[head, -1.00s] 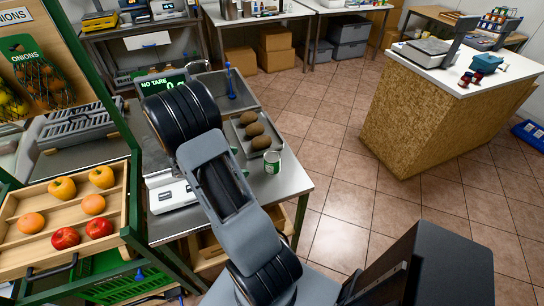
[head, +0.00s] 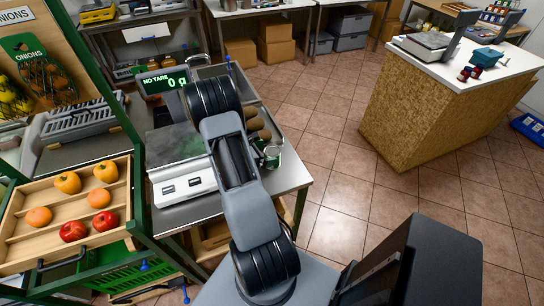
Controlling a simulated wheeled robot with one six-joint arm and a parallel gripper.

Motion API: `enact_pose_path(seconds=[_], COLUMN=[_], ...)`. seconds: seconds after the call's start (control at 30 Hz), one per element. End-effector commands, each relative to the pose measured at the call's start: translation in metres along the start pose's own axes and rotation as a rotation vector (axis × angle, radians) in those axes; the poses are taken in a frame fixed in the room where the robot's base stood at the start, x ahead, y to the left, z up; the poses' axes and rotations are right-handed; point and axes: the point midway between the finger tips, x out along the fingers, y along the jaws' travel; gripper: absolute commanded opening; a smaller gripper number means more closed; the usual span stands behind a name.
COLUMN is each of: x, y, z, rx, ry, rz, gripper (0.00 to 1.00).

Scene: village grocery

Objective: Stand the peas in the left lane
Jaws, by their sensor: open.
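A small green can (head: 272,157), which looks like the peas, stands near the right edge of the steel counter (head: 285,178). Its top looks grey, and its left side is close to or partly covered by my arm. My arm reaches over the counter from below, and its forward end bends down behind the black joint. I cannot make out which place is the left lane.
Brown potato-like items (head: 252,122) lie behind the can. A wooden crate (head: 25,250) of fruit is at the left. A counter (head: 420,125) stands right, with open tiled floor between.

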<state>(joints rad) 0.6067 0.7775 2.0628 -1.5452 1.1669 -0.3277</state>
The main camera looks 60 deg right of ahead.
Motion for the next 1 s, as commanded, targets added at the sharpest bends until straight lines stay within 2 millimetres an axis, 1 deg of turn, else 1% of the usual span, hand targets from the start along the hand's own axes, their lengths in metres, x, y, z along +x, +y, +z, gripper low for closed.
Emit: enact_pose_path(seconds=[0.03,0.1,0.2,0.33,0.57,1.0], x=[0.007,0.017,0.027,0.032,0.033,0.033], y=[-0.002,-0.001,-0.001,-0.001,0.000,-0.001], z=[0.003,0.003,0.002,0.001,0.001,0.001], rx=[-0.001,0.001,0.001,0.000,0.001,0.001], ry=[0.001,0.001,0.001,0.000,0.000,0.000], rz=[-0.005,-0.004,-0.003,0.000,0.000,0.000], gripper=[1.00,1.00,1.00,1.00,1.00,0.58])
